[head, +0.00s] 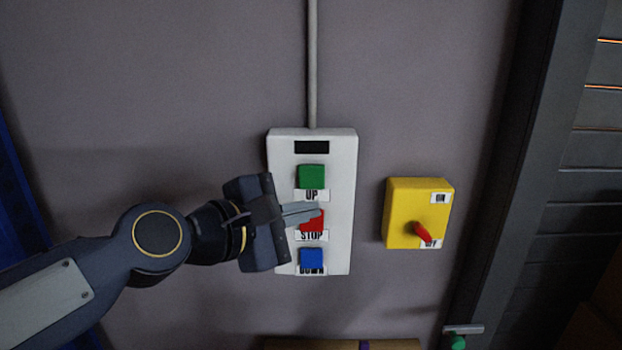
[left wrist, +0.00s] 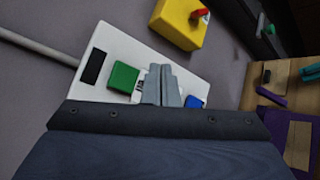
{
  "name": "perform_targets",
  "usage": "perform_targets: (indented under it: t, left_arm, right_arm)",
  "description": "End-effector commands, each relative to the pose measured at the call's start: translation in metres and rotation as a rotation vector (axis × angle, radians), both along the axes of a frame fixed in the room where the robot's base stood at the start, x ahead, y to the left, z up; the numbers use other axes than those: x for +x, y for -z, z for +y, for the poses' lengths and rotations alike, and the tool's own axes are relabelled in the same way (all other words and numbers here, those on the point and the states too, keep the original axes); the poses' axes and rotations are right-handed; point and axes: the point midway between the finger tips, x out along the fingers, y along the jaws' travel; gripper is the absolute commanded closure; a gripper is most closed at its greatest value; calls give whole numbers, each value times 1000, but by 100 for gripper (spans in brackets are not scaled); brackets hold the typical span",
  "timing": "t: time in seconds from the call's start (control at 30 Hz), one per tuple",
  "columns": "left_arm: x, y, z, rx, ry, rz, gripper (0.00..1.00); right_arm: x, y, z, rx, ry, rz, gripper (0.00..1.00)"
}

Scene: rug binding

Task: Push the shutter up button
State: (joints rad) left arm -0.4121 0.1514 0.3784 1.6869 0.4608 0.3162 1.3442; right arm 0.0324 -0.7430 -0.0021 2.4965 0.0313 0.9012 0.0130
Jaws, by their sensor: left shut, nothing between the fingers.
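A white control panel (head: 342,190) is fixed to the wall, with a green UP button (head: 311,177), a red STOP button (head: 313,224) and a blue DOWN button (head: 311,258) from top to bottom. My left gripper (head: 318,210) is shut and empty, its fingertips in front of the upper part of the red button and below the green one. I cannot tell whether they touch the panel. In the left wrist view the shut fingers (left wrist: 166,84) lie between the green button (left wrist: 123,77) and the blue button (left wrist: 193,102), hiding the red one. My right gripper is not in view.
A yellow switch box (head: 400,207) with a red knob (head: 424,236) is on the wall right of the panel. A grey conduit (head: 312,65) runs up from the panel. A dark slatted shutter (head: 585,145) stands at the right. A wooden surface (head: 320,344) shows at the bottom.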

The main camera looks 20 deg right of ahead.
Motion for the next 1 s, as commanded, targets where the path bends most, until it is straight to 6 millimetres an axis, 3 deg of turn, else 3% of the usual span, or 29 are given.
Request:
perform_targets:
  t: [0.3, 0.5, 1.0]
  left_arm:
    - [45, 1, -13, 1, 0, 3, 100]
    - [64, -1, -18, 1, -1, 1, 100]
    - [71, 0, -20, 1, -1, -1, 100]
  right_arm:
    - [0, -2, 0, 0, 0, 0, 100]
    - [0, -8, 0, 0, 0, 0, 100]
    - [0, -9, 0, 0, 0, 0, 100]
